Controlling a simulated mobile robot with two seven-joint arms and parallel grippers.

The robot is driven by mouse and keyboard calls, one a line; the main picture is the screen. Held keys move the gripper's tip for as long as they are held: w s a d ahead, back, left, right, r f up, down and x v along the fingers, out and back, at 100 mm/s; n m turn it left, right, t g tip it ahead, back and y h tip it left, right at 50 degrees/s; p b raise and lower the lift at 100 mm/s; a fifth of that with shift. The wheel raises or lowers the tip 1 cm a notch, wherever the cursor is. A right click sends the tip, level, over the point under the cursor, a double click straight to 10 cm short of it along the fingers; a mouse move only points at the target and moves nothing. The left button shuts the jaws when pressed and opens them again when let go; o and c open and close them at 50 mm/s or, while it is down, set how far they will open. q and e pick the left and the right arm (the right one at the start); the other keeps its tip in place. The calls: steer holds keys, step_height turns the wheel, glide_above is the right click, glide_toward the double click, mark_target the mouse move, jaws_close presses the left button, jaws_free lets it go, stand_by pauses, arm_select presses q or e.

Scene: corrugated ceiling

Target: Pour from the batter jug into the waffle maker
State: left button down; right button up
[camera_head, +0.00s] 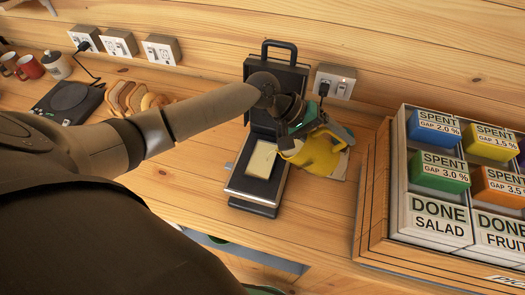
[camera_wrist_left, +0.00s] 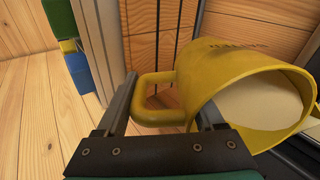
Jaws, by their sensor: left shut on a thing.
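The yellow batter jug (camera_head: 318,153) is tilted over the right side of the open waffle maker (camera_head: 237,188). Pale batter (camera_head: 262,160) lies on the waffle maker's lower plate. My left gripper (camera_head: 300,128) is shut on the jug's handle, and the jug is held above the counter. In the left wrist view, the jug (camera_wrist_left: 235,85) leans with its mouth to the right and pale batter shows inside. The left gripper's fingers (camera_wrist_left: 165,105) are around the handle. My right gripper is in neither view.
A wooden tray (camera_head: 372,190) with white DONE bins and coloured SPENT blocks stands at the right. A wall socket (camera_head: 336,82) is behind the jug. Bread slices (camera_head: 125,97), a black scale-like device (camera_head: 70,102) and mugs (camera_head: 30,67) stand at the left. The counter's front edge is near.

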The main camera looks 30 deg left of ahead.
arm_select(q)
steer(key=shift+w+a+r, duration=0.1)
steer(key=shift+a, duration=0.1)
steer(key=shift+d, duration=0.25)
steer(key=shift+a+r, duration=0.1)
steer(key=shift+a, duration=0.2)
steer(key=shift+d, duration=0.25)
steer(key=shift+a, duration=0.3)
steer(key=shift+d+r+h+b, duration=0.1)
steer(key=shift+d+h+b, duration=0.15)
steer(key=shift+h+b, duration=0.05)
steer(key=shift+a, duration=0.3)
steer(key=shift+d+p, duration=0.45)
steer(key=shift+p, duration=0.15)
steer(key=f+y, duration=0.1)
steer(key=d+f+y, duration=0.1)
steer(key=f, duration=0.1)
steer(key=w+d+f+g+y, duration=0.1)
steer(key=f+y, duration=0.1)
steer(key=shift+d+f, duration=0.1)
steer(key=shift+d, duration=0.05)
steer(key=shift+w+d+f+g+y+b, duration=0.8)
steer(key=shift+d+f+y+b, duration=1)
steer(key=shift+f, duration=1.55)
step_height(320, 180, up, 10)
steer(key=g+y+p, duration=0.1)
steer(key=y+p, duration=0.2)
steer(key=shift+d+f, duration=0.15)
steer(key=shift+d, duration=0.3)
